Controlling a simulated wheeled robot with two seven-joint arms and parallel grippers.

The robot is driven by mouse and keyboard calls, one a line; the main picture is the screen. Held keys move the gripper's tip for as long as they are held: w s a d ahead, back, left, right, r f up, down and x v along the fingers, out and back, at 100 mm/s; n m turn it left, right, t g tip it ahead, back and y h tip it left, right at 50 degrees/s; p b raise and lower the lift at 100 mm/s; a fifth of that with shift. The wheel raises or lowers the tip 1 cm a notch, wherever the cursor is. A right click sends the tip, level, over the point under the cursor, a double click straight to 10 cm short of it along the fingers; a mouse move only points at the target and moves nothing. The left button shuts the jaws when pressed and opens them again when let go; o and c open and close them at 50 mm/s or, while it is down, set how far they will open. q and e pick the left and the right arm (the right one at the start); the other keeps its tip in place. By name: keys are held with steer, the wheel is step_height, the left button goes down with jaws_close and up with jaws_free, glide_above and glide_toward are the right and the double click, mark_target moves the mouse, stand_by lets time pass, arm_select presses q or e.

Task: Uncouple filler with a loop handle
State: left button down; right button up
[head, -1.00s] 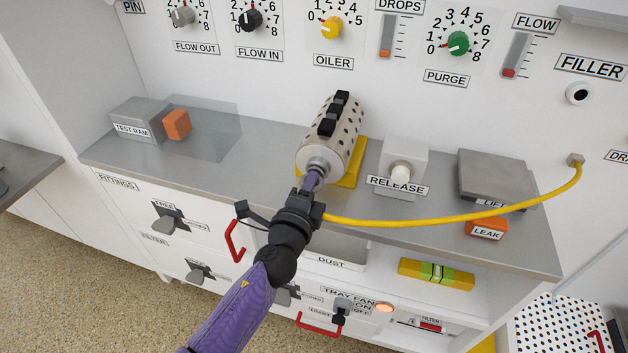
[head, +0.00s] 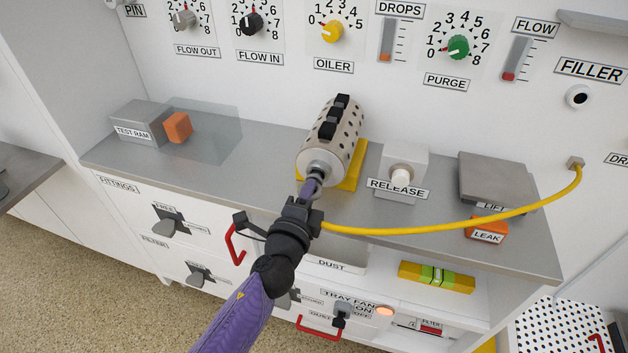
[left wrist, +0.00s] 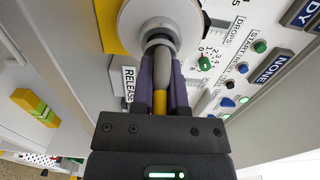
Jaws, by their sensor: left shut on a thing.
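The filler is a grey nozzle (left wrist: 160,68) on a yellow hose (head: 430,229) that runs to a wall fitting at the right. My left gripper (head: 309,189) is shut on the filler, in front of the perforated cylinder (head: 335,142). In the left wrist view, the purple fingers (left wrist: 160,85) lie on either side of the nozzle. The nozzle tip points at the round metal port (left wrist: 158,36) on the cylinder's near end. I cannot tell whether the tip is still seated in the port. No loop handle can be made out at the grip. My right gripper is not in view.
The cylinder rests on a yellow stand (head: 354,168) on the grey counter (head: 262,160). A release block (head: 403,165) stands to its right, then a grey lift plate (head: 495,178) and an orange leak block (head: 487,229). A red handle (head: 236,244) is near my arm.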

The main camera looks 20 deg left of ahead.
arm_select(q)
steer(key=shift+s, duration=1.4)
